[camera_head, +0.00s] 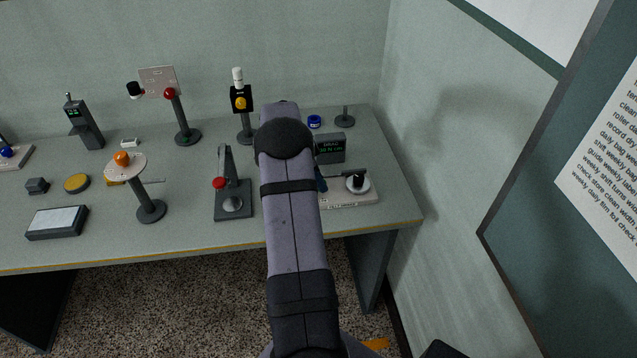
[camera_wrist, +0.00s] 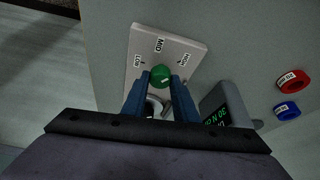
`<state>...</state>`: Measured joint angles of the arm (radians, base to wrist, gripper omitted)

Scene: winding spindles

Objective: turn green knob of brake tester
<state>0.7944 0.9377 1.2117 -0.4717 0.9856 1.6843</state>
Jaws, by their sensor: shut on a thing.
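The green knob (camera_wrist: 160,73) shows in the wrist view on the pale plate (camera_wrist: 184,46) of the brake tester. The plate carries the marks LOW, MID and HIGH around the knob. My gripper (camera_wrist: 161,79) has one blue finger on each side of the knob and is shut on it. A small white mark shows on the knob, nearer the right finger. In the head view the tester's plate (camera_head: 338,202) is at the right of the bench, and my arm hides the knob. A dark display box (camera_head: 330,149) with green text stands behind the plate.
A black and white spindle part (camera_head: 357,184) is on the plate. Red (camera_wrist: 291,82) and blue (camera_wrist: 287,111) rings lie beyond the display box. A dark stand with a red knob (camera_head: 220,183) is left of my arm. The wall closes off the right side.

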